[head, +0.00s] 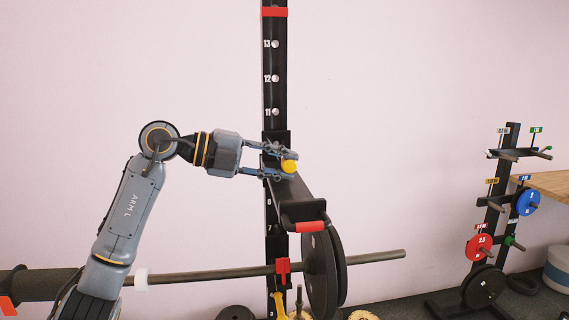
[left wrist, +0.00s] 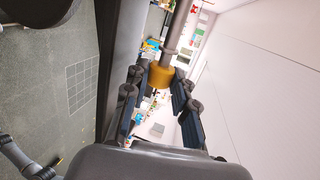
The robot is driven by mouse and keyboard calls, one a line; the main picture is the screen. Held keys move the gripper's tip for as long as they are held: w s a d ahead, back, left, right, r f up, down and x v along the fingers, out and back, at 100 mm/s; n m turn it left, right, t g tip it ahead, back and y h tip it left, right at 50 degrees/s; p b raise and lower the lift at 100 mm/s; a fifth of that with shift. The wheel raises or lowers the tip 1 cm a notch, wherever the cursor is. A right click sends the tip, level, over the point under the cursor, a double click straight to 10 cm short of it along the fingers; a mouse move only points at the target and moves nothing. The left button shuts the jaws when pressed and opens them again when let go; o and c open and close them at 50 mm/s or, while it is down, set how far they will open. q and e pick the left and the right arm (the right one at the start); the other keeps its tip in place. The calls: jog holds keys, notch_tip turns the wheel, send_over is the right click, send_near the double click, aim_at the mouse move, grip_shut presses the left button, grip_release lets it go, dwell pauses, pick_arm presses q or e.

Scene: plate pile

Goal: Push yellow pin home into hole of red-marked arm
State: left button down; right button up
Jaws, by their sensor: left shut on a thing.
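The yellow pin (head: 289,166) shows its round head between the fingertips of my left gripper (head: 284,158), which is shut on it. In the left wrist view the yellow head (left wrist: 160,76) sits between the fingers, with a grey shank beyond it. The black arm with the red mark (head: 311,227) at its end juts out from the black upright (head: 275,65), just below the gripper. The gripper is beside the sleeve of this arm on the upright. The hole is hidden, so I cannot tell how deep the shank sits.
A barbell (head: 375,257) with black plates (head: 321,275) lies across the lower part, below the red-marked arm. A plate tree (head: 515,145) with coloured plates stands at the right, near a wooden top (head: 551,184). The wall space between is clear.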

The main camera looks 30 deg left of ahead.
pick_arm(q)
jog(key=shift+s+a+r, duration=0.1)
jog(key=shift+w+a+r+p, duration=0.15)
jog(key=shift+w+a+p, duration=0.3)
jog(key=shift+w+p, duration=0.4)
jog(key=shift+w+a+p, duration=0.95)
jog(key=shift+w+p, duration=0.15)
jog(key=shift+w, duration=0.05)
jog(key=shift+w+a+f, duration=0.2)
jog(key=shift+w+a, duration=0.1)
jog(key=shift+w, duration=0.05)
jog(key=shift+p, duration=1)
jog(key=shift+w+a+r+p, duration=0.1)
jog(key=shift+w+a+p, duration=0.35)
jog(key=shift+w+p, duration=0.25)
jog(key=shift+w+a+p, duration=0.45)
jog(key=shift+w+p, duration=0.1)
jog(key=shift+p, duration=0.1)
jog(key=shift+w+a, duration=0.2)
jog(key=shift+w, duration=0.05)
jog(key=shift+w+a+p, duration=0.55)
jog(key=shift+w+p, duration=0.15)
jog(key=shift+p, duration=0.4)
